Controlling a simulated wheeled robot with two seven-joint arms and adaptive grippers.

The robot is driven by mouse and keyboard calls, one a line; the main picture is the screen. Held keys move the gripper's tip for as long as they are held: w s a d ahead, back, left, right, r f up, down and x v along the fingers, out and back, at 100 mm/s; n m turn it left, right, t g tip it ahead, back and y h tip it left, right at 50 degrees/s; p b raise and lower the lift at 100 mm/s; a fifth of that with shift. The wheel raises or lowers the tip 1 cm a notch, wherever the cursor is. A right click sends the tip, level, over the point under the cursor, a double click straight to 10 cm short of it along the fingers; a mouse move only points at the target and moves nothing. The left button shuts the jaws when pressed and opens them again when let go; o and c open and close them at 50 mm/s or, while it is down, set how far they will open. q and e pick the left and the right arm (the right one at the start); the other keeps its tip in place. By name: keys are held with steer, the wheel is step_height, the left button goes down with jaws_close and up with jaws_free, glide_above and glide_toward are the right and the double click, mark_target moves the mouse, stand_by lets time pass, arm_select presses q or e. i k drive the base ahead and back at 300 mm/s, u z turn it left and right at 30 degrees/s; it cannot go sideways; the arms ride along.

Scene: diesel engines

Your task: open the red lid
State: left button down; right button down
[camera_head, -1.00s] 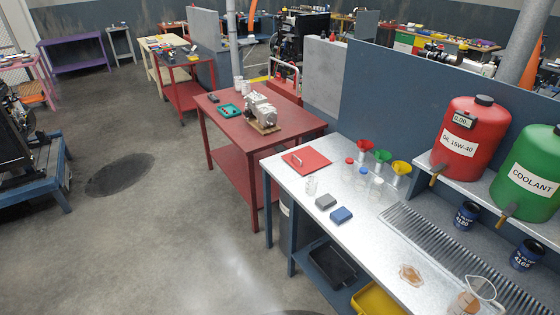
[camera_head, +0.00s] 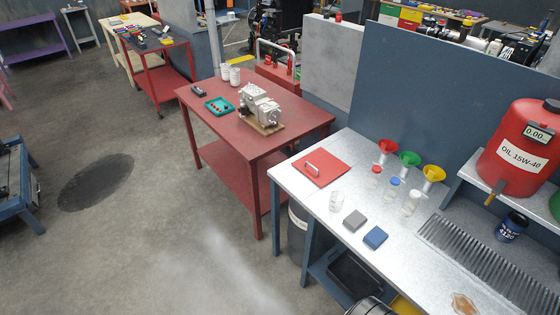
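The red lid (camera_head: 326,167) is a flat red square plate with a pale bar handle near its left side. It lies flat at the far left end of the metal workbench (camera_head: 385,203), and looks closed. What is under it is hidden. Neither of my grippers can be made out in the head view.
Red, green and yellow funnels (camera_head: 409,160), small bottles (camera_head: 411,203), a clear jar (camera_head: 336,201), and grey and blue blocks (camera_head: 375,237) stand near the lid. A red table (camera_head: 215,127) bears a metal engine part (camera_head: 260,106). The floor at left is open.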

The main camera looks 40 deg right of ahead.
mark_target(321, 167)
steer(key=z, duration=0.25)
steer(key=i, duration=0.95)
steer(key=z, duration=0.6)
